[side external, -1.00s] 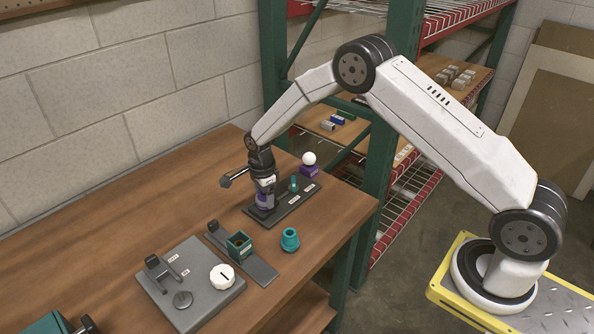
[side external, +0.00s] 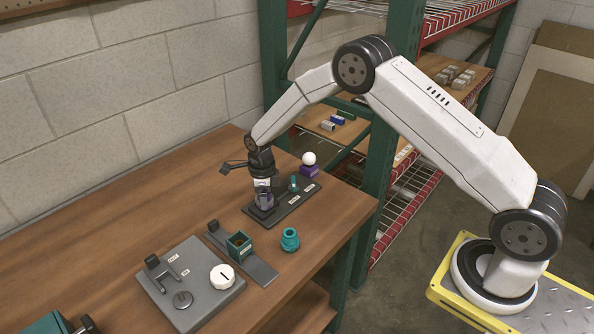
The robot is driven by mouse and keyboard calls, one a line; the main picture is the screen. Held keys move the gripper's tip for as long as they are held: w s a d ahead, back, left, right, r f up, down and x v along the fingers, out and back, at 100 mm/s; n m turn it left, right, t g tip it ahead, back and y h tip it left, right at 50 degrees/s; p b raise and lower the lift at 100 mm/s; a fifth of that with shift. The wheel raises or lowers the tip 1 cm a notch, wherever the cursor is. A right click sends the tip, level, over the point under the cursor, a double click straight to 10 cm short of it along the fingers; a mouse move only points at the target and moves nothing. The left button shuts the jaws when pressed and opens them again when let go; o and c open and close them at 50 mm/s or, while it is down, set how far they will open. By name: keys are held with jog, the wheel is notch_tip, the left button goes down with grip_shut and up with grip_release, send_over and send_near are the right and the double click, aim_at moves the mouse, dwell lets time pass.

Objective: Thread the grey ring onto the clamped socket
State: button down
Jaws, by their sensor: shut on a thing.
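My gripper (side external: 264,202) points down at the left end of a dark tray (side external: 290,208). It is shut on a small purple part (side external: 264,208), low at the tray; the fingers hide most of it. A dark grey round piece (side external: 183,300), possibly the grey ring, lies on a grey board (side external: 205,304), well away from my gripper. A teal square block (side external: 239,245) sits at a dark clamp-like fixture (side external: 258,268); I cannot tell whether it is the clamped socket. A teal round fitting (side external: 290,240) stands upright on the table beside it.
A teal post (side external: 293,184) and a white ball on a purple base (side external: 309,164) stand right of my gripper. The board also bears a white round knob (side external: 222,276) and a black clamp (side external: 158,268). A green shelf post (side external: 283,75) rises behind.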

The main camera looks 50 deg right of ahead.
jog(key=shift+w+m, duration=0.1)
jog(key=shift+m, duration=0.2)
jog(key=shift+m, duration=0.3)
grip_release()
jog(key=shift+r, duration=0.15)
notch_tip(320, 180, up, 8)
jog(key=shift+f, duration=0.2)
